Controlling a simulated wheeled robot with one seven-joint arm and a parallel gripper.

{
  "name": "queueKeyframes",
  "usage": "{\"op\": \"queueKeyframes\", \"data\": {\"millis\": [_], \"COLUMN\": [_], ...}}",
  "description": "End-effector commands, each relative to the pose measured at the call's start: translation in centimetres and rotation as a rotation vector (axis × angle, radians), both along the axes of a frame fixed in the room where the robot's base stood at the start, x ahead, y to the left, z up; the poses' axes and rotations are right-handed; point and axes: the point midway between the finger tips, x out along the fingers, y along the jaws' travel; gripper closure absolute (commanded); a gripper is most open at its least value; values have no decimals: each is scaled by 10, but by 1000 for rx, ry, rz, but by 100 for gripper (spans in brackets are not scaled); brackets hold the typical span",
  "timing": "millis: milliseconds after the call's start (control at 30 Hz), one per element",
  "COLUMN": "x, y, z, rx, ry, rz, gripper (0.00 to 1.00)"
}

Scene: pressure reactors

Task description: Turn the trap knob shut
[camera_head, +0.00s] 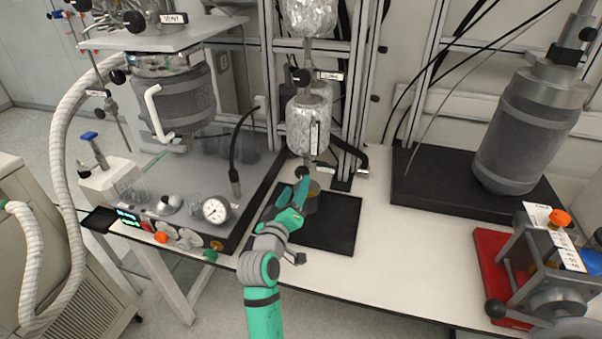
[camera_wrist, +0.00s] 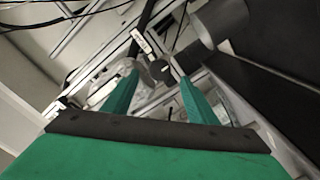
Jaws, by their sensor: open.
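A small dark round knob (camera_head: 302,172), which I take to be the trap knob, sits below the foil-wrapped vessel (camera_head: 307,125) on the metal frame. A small white label is beside it, too small to read. In the wrist view the dark knob (camera_wrist: 160,69) shows between the tips of my two green fingers, with a white label (camera_wrist: 140,40) just above it. My gripper (camera_head: 300,188) is open and reaches up from the bench front to just below the knob. The fingers stand on either side of the knob in the wrist view; I cannot tell whether they touch it.
A hot-plate unit with a gauge (camera_head: 215,209) stands left. Another foil-wrapped vessel (camera_head: 308,18) hangs above. A grey cylinder (camera_head: 525,130) and a red-based device (camera_head: 490,262) stand right.

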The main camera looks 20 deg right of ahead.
Motion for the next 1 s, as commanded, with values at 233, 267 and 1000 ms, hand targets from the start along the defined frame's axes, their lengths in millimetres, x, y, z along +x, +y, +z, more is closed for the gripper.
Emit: {"op": "queueKeyframes", "data": {"millis": [233,267,1000], "x": [37,41,67], "y": [-26,-29,-40], "z": [1,0,0], "rx": [1,1,1], "ry": [-1,-1,-1], "rz": [-1,-1,6], "gripper": [47,47,76]}}
